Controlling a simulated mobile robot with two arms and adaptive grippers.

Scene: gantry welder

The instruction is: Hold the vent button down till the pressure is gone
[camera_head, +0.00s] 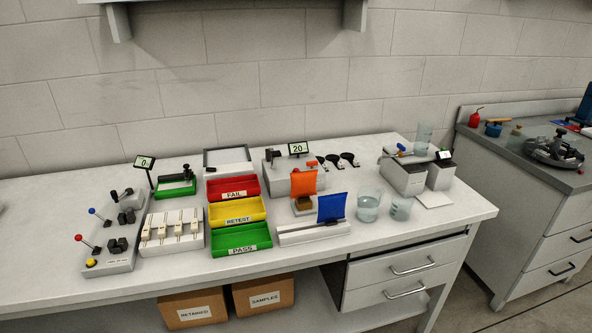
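A grey panel (119,264) stands at the left of the bench, with a red-knobbed lever (79,238), a blue-knobbed lever (92,211) and black clamp-like blocks. A round yellow button (91,262) sits at its front left corner; nothing touches it. Its small label cannot be read, so I cannot tell whether this is the vent button. A small display (144,162) behind the panel reads 0. Another display (298,148) at the back centre reads 20. I cannot tell which one shows pressure. Neither of my grippers is in view.
Red (232,188), yellow (237,212) and green (241,239) bins labelled FAIL, RETEST and PASS stand mid-bench. A light fixture with several pieces (172,232) lies beside them. Orange (304,183) and blue (332,207) flags stand right of the bins. Glass beakers (368,205) stand further right.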

